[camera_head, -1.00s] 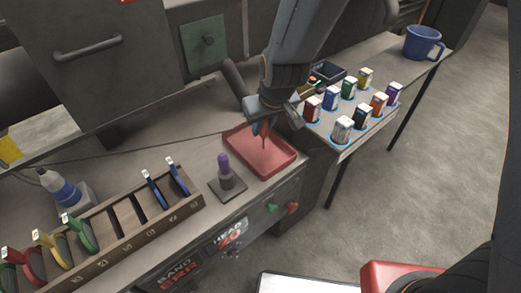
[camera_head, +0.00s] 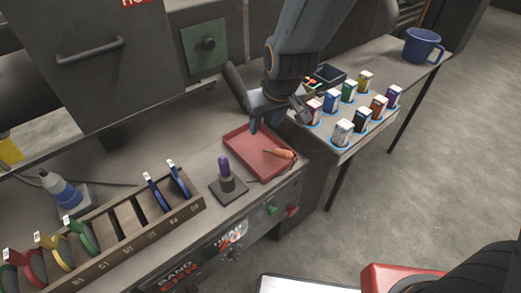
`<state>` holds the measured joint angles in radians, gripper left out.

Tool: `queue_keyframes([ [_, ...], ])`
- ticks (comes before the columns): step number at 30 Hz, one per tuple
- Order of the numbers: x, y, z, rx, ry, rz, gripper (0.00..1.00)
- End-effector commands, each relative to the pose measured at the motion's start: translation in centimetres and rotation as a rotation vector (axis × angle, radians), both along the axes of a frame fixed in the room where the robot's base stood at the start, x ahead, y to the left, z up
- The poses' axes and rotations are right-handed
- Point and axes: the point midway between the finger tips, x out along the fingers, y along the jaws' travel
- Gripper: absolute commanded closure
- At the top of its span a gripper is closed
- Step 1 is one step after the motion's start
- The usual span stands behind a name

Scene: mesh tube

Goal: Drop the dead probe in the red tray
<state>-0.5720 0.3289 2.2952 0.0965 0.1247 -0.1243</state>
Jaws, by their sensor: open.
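The red tray (camera_head: 250,152) sits on the bench near its front edge. A probe with an orange-brown handle (camera_head: 281,154) lies in the tray's right part, its handle end at the right rim. I cannot tell whether the handle rests on the rim or inside it. My gripper (camera_head: 265,126) is open and empty over the back of the tray, apart from the probe. My arm comes down from the upper right and hides part of the tray's back edge.
A purple-topped tool stands on a dark base (camera_head: 228,183) left of the tray. A slotted wooden rack (camera_head: 118,243) holds coloured-handled tools at the front left. Several small cartons stand on the side table (camera_head: 340,150), with a blue mug (camera_head: 421,45) behind.

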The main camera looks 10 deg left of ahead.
Motion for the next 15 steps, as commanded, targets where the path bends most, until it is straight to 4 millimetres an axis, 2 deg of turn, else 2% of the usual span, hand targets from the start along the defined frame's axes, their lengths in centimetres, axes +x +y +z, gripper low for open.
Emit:
queue_keyframes([
  [6, -0.8, -0.6, 2.5, 0.001, -0.002, 0.0, 0.59],
  [15, -1.3, -0.9, 3.7, 0.0, 0.0, 0.0, 0.59],
])
